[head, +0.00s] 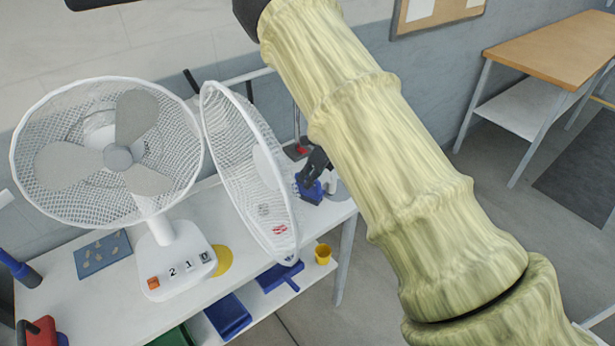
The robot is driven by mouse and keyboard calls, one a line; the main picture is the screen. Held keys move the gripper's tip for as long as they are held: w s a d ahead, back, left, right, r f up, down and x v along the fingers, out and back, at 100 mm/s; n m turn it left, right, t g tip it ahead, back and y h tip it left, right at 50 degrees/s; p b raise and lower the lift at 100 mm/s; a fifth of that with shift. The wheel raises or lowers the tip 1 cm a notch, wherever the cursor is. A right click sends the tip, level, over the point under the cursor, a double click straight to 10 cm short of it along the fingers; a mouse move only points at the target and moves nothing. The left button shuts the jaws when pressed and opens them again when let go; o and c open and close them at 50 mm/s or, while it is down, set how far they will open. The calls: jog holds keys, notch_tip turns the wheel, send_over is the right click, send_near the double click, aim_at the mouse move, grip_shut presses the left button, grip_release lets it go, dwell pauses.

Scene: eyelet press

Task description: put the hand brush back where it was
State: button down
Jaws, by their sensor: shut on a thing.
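My gripper (313,176) shows small and dark at the far right end of the white bench, just left of my sleeved arm. It is shut on a small blue thing (309,191), which looks like the hand brush. My arm and the tilted fan guard crowd the view there, so the brush's shape and bristles are not clear. I cannot tell whether the brush touches the bench top.
A white fan (118,156) and a tilted wire guard (235,150) stand on the white bench (120,312). A blue mat (103,257) with small pieces lies left. A wooden table (555,50) stands back right.

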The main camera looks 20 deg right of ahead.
jog(key=c, duration=1.4)
grip_release()
jog(key=shift+w+f, duration=0.1)
jog(key=shift+c, duration=0.2)
jog(key=shift+r, duration=0.2)
jog(key=b+v, duration=0.3)
jog(key=v, duration=0.8)
jog(key=shift+d+r+b, duration=0.25)
jog(key=shift+r+b, duration=0.05)
jog(key=shift+b, duration=0.1)
